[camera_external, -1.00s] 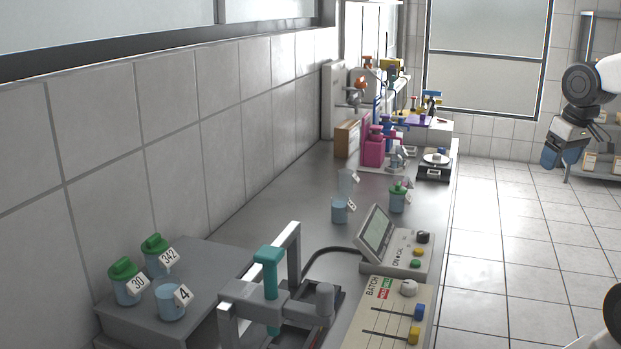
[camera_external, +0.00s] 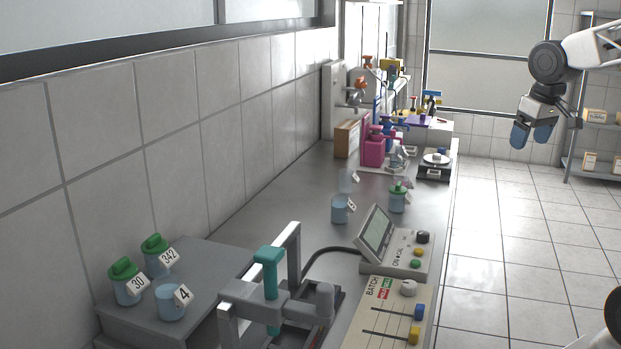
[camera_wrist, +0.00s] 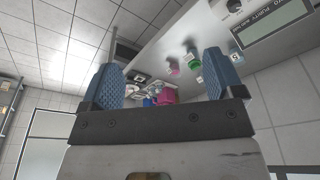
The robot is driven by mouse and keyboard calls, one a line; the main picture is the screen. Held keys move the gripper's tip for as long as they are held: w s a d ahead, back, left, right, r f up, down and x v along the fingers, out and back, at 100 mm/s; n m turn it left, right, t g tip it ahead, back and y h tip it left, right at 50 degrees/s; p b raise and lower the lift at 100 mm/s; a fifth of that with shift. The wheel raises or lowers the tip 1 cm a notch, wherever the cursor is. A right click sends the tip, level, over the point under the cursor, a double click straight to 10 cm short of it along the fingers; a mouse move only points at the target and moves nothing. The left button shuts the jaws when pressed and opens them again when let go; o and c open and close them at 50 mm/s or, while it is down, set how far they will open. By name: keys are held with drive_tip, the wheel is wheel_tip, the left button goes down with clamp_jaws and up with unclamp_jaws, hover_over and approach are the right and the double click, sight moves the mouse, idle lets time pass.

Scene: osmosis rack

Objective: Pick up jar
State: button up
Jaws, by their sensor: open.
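Several jars are in the external view. Green-lidded jars marked 30 (camera_external: 127,287) and 342 (camera_external: 158,263) and an open jar marked 4 (camera_external: 170,304) stand on a grey raised block at the lower left. An open jar (camera_external: 339,212), a green-lidded jar (camera_external: 397,200) and a clear jar (camera_external: 345,183) stand mid-bench. The frames do not show which jar is meant. My gripper (camera_external: 531,135) is open and empty, in the air right of the bench, apart from every jar. In the wrist view my gripper's blue fingers (camera_wrist: 162,80) are spread, with small jars beyond.
The grey bench (camera_external: 270,205) runs along the tiled wall. A display console (camera_external: 385,240), a batch panel (camera_external: 385,325) and a teal-handled press (camera_external: 268,275) stand near the front. A pink device (camera_external: 374,150) and a scale (camera_external: 434,165) stand farther back. The bench between is partly clear.

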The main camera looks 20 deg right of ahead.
drive_tip(key=w+a+r+n+g, duration=0.1)
drive_tip(key=w+a+r+n, duration=0.1)
drive_tip(key=w+a, duration=0.9)
drive_tip(key=w+a+r+n, duration=0.1)
drive_tip(key=w+a+r, duration=0.1)
drive_tip(key=w+a, duration=0.9)
drive_tip(key=n+g, duration=0.1)
drive_tip(key=n, duration=0.4)
hover_over(154, 236)
wheel_tip(154, 236, down, 14)
drive_tip(key=shift+r, duration=0.1)
drive_tip(key=shift+a, duration=0.1)
drive_tip(key=shift+f, duration=0.2)
drive_tip(key=shift+f, duration=1.25)
